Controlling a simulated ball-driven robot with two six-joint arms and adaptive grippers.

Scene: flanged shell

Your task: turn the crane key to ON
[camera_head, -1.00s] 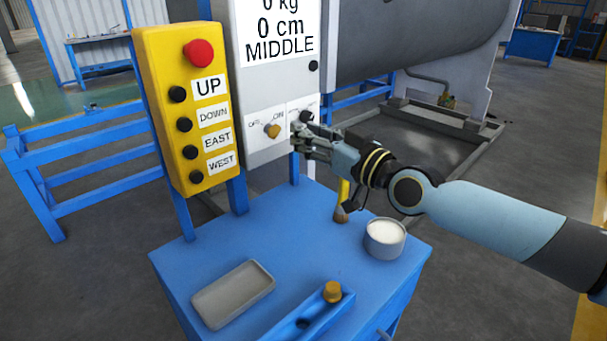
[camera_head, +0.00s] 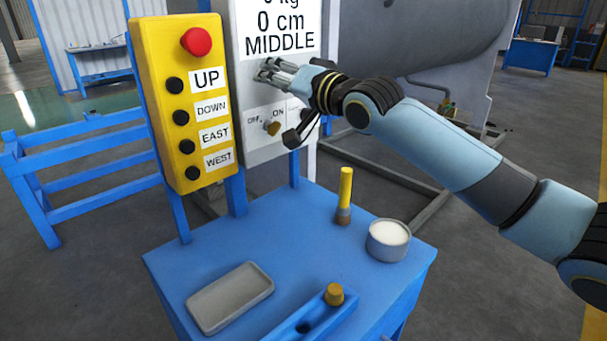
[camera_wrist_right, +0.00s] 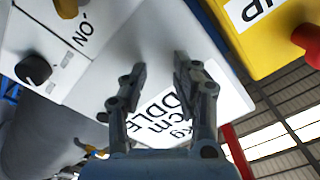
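The crane key (camera_head: 272,128) is a small brass-coloured knob on the white control box, between the OFF and ON labels. Which label it points to is too small to tell. Its edge shows at the top left of the right wrist view (camera_wrist_right: 66,8). My right gripper (camera_head: 266,72) is above the key, in front of the box below the MIDDLE text. In the right wrist view its two fingers (camera_wrist_right: 160,65) are apart with nothing between them, so it is open and not touching the key. My left gripper is not in view.
A yellow button panel (camera_head: 155,75) with a red button (camera_head: 196,42) stands left of the box. A black knob (camera_wrist_right: 34,70) is beside the key. The blue table (camera_head: 290,230) holds a grey tray (camera_head: 230,297), a yellow-handled brush (camera_head: 345,190) and a white-filled tin (camera_head: 388,242).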

